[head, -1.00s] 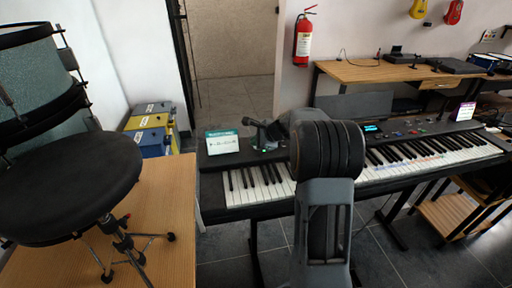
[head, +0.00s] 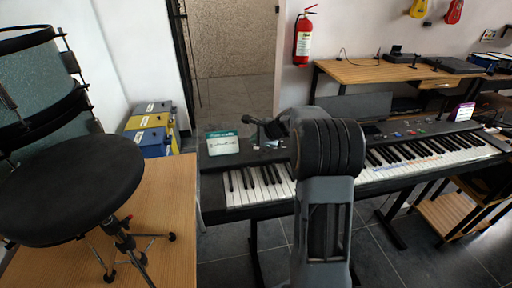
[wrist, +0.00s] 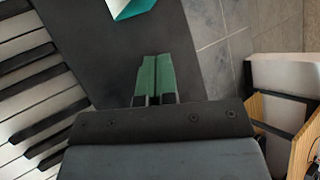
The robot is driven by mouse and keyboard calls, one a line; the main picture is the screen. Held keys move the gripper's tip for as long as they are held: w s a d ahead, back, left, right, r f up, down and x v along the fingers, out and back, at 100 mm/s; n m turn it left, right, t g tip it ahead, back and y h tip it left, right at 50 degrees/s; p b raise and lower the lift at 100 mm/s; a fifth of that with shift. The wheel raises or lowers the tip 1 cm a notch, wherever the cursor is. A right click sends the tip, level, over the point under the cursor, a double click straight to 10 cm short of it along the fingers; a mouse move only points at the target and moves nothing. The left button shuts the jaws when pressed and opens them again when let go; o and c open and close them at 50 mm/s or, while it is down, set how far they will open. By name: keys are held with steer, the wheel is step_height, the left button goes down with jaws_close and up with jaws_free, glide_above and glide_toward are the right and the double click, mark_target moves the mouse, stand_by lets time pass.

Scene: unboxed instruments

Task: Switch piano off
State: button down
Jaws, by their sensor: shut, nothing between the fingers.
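The piano (head: 262,186) is a long black keyboard on a stand, across the middle of the head view. Its small display (head: 371,129) is dark. Several coloured buttons show right of the display. My gripper (wrist: 156,80) is shut and empty, its green fingers together over the piano's dark left-end panel (wrist: 105,45) in the wrist view. White and black keys show left of it. Whether the fingertips touch the panel, I cannot tell. My arm hides the middle of the piano in the head view. No power switch can be made out.
A teal and white card (head: 222,144) stands on the piano's left end. A wooden table (head: 170,205) with a black drum stool (head: 70,185) is at left. A wooden desk (head: 385,72) stands behind, and a wooden shelf (head: 450,213) at right.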

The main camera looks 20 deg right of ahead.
mark_target(256, 149)
step_height(256, 149, up, 6)
steer(key=p, duration=0.4)
steer(key=shift+f+p, duration=0.1)
steer(key=shift+p, duration=0.2)
steer(key=shift+s+f+n, duration=0.1)
steer(key=shift+n, duration=0.4)
steer(key=s+f+n, duration=0.1)
steer(key=s+f+n+g, duration=0.2)
steer(key=s, duration=0.1)
steer(key=shift+a+f, duration=0.25)
steer(key=shift+a, duration=0.1)
steer(key=s+n, duration=0.1)
steer(key=s+a+n+g, duration=0.1)
steer(key=s+n, duration=0.1)
steer(key=s, duration=0.1)
steer(key=shift+a+g+h, duration=0.3)
steer(key=s+a+r+n+h+p, duration=0.1)
steer(key=s+a+r+n, duration=0.2)
steer(key=s, duration=0.4)
steer(key=s+a+r+n+h+p, duration=0.1)
steer(key=s+a+r+n+p, duration=0.1)
steer(key=s+n, duration=0.4)
steer(key=s+a+r+n+h+p, duration=0.1)
steer(key=s+a+r+n+h, duration=0.1)
steer(key=s+a+r+n, duration=0.3)
steer(key=s, duration=0.3)
steer(key=shift+s+g+p, duration=0.2)
steer(key=shift+g+p, duration=0.2)
